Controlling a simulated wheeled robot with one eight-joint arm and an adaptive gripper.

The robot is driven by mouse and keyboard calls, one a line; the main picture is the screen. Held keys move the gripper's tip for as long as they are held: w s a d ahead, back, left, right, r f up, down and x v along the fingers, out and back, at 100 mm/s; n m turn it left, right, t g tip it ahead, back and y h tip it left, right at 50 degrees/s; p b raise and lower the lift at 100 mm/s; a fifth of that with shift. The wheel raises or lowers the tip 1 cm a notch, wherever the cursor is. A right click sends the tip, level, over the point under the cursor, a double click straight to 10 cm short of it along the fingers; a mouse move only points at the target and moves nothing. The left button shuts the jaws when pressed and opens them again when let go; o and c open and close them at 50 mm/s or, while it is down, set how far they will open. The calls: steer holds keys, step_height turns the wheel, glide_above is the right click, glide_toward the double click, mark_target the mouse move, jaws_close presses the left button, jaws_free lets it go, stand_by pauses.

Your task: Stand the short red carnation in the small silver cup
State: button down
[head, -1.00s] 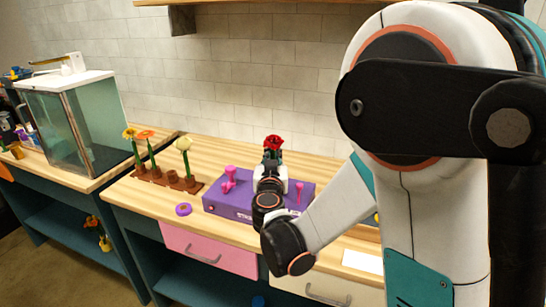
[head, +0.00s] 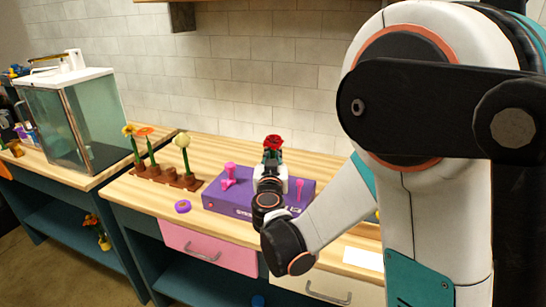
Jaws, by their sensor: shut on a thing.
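The red carnation (head: 273,142) shows as a red bloom with a little green at the tip of my gripper (head: 272,158). My gripper is shut on it, and the bloom points up. The gripper and flower are above or behind the purple box (head: 228,202) on the wooden counter. Most of the stem is hidden by the gripper. I cannot make out the small silver cup; my arm covers part of the counter.
A brown rack (head: 168,176) with yellow, orange and cream flowers stands left of the purple box. A purple ring (head: 183,206) lies near the counter's front edge. Pink pieces (head: 228,177) stand on the box. A glass tank (head: 75,120) stands farther left. My arm fills the right side.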

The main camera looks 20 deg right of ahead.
steer(key=shift+f+b, duration=0.65)
steer(key=shift+b, duration=0.05)
stand_by(0.8)
steer(key=c, duration=1.6)
jaws_free()
steer(key=shift+o, duration=0.4)
steer(key=o, duration=0.5)
steer(key=v, duration=0.9)
steer(key=shift+r, duration=0.1)
